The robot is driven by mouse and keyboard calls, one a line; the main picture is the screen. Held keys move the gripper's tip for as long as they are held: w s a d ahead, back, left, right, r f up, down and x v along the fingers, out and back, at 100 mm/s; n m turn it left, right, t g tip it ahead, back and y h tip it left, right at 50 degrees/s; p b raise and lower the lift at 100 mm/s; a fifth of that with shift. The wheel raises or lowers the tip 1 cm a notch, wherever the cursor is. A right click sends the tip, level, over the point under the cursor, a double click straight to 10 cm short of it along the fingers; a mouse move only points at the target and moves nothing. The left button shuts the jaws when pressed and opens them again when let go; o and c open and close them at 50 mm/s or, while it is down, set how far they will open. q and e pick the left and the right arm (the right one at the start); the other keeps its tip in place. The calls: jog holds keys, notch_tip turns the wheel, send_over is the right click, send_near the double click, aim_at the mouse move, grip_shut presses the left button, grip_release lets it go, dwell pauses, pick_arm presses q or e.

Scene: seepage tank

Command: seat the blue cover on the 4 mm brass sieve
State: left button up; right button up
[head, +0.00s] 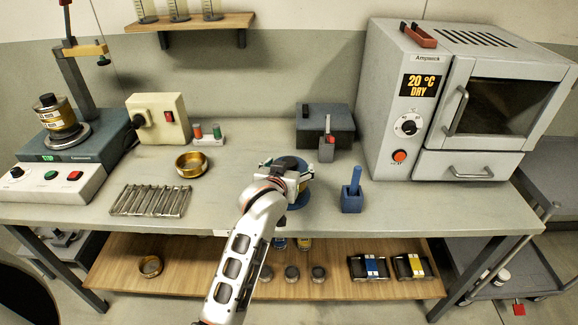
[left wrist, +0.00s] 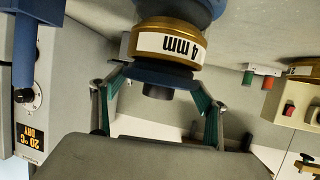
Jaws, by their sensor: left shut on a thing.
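The 4 mm brass sieve (left wrist: 172,42) shows in the left wrist view, its white label upside down. The blue cover (left wrist: 158,76), with a dark knob, lies against the sieve's rim on the gripper side. I cannot tell whether it is fully seated. My left gripper (left wrist: 160,80) is shut on the blue cover, its green-padded fingers on either side of it. In the head view the left gripper (head: 288,182) is over the middle of the bench and hides most of the sieve and cover. My right gripper is not in view.
An open brass sieve (head: 192,164) and a rack of metal rods (head: 152,200) stand to the left. A blue holder (head: 352,201) and the oven (head: 460,100) stand to the right. A grey box (head: 325,124) is behind. The front bench strip between rack and arm is clear.

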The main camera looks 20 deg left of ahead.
pick_arm(q)
jog(key=shift+f, duration=0.55)
jog(key=o, duration=1.3)
